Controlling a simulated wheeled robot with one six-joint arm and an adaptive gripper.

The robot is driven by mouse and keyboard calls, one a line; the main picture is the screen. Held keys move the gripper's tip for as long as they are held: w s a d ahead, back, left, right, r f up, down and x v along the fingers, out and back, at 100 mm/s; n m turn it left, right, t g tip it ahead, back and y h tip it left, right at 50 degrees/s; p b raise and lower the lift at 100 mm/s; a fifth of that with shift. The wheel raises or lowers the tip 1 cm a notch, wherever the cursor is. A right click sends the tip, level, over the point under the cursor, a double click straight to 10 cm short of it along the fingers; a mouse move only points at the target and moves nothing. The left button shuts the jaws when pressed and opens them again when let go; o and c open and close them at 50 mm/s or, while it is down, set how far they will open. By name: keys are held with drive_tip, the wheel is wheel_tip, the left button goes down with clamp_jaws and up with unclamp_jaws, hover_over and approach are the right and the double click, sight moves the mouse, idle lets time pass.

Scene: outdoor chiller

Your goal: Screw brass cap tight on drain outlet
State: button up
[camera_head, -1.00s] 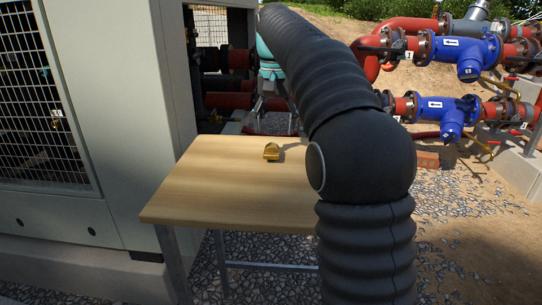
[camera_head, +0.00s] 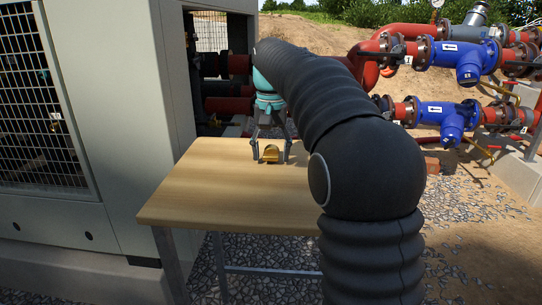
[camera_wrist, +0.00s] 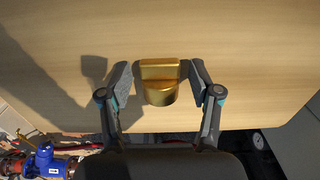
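The brass cap (camera_head: 271,154) lies on the wooden table (camera_head: 215,195) near its far edge. In the wrist view the cap (camera_wrist: 159,82) shows a flat grip bar and a rounded body. My gripper (camera_head: 270,156) points down at the cap. In the wrist view its two fingers (camera_wrist: 160,80) stand on either side of the cap, with a visible gap on each side; the gripper is open. I cannot make out the drain outlet in these frames.
The chiller cabinet (camera_head: 130,120) stands close along the table's left side, with a mesh panel (camera_head: 35,100). Red pipes with blue valves (camera_head: 465,58) stand at the right back. Most of the near tabletop is clear.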

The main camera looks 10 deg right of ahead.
sight(275, 154)
drive_tip(key=c, duration=0.9)
drive_tip(key=shift+r, duration=0.55)
drive_tip(key=r, duration=0.2)
drive_tip(key=d+r+p, duration=0.1)
drive_tip(key=shift+s+r, duration=0.1)
drive_tip(key=shift+r, duration=0.3)
drive_tip(key=s+d+r, duration=0.1)
drive_tip(key=d+r, duration=0.1)
drive_tip(key=d, duration=0.1)
drive_tip(key=s+d+r+p, duration=0.1)
drive_tip(key=d+r, duration=0.1)
drive_tip(key=d, duration=0.1)
drive_tip(key=s+d+r, duration=0.1)
drive_tip(key=d+r, duration=0.1)
drive_tip(key=d, duration=0.2)
drive_tip(key=shift+s+r+p, duration=0.1)
drive_tip(key=shift+s+p, duration=0.15)
drive_tip(key=shift+p, duration=0.05)
